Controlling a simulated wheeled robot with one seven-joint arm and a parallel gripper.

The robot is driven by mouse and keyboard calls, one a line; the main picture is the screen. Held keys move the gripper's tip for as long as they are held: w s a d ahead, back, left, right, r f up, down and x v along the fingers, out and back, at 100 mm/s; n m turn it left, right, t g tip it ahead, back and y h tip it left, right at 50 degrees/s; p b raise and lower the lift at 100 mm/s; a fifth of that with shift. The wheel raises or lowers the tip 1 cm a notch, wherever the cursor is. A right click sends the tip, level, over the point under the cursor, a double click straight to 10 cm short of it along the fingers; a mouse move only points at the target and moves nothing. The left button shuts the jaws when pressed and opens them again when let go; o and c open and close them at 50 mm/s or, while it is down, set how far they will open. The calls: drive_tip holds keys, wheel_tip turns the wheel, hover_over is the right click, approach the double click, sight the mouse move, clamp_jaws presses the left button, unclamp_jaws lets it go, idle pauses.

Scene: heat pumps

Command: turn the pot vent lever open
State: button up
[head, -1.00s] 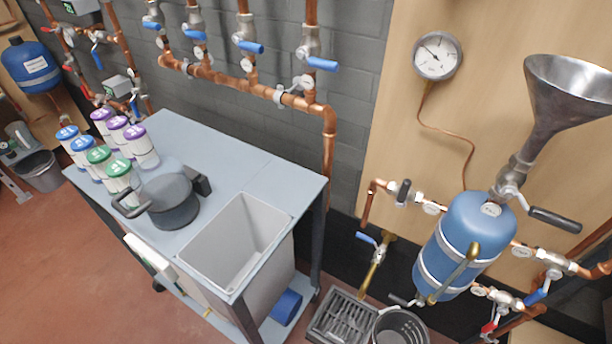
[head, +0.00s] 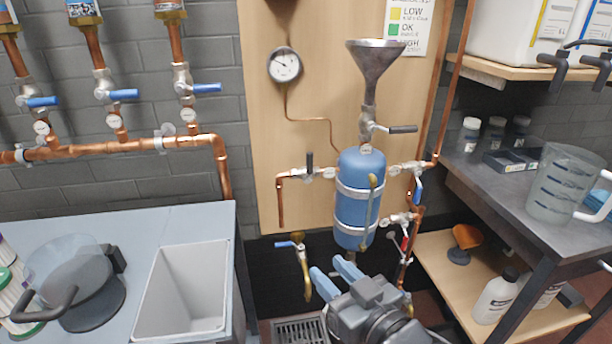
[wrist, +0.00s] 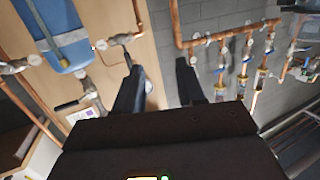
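The blue pot (head: 360,195) is a strapped tank on the wood panel, under a metal funnel (head: 372,75). A valve under the funnel has a dark lever (head: 403,129) lying sideways. A valve on the pipe left of the pot has a black lever (head: 309,162) standing upright. The tags are too small to read, so I cannot tell which is the vent lever. My gripper (head: 336,277) is in front of and below the pot, open and empty, touching no lever. In the wrist view my gripper (wrist: 158,85) shows its fingers apart, with the blue pot (wrist: 50,28) at upper left.
A brass tap with a blue handle (head: 285,244) is left of my gripper. A bench with a grey bin (head: 165,300) stands left. A shelf bench with a measuring jug (head: 560,185) stands right. A gauge (head: 284,64) hangs above the pot's left.

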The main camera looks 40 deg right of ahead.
drive_tip(key=w+d+r+m+h+b, duration=0.1)
drive_tip(key=w+d+r+h+b, duration=0.15)
drive_tip(key=w+d, duration=0.55)
drive_tip(key=b, duration=0.3)
approach(311, 163)
drive_tip(key=x, duration=0.4)
drive_tip(key=shift+m+h, duration=0.25)
drive_tip(key=shift+m, duration=0.15)
drive_tip(key=shift+x, duration=3.4)
drive_tip(key=shift+a, duration=0.1)
drive_tip(key=shift+c, duration=0.4)
clamp_jaws()
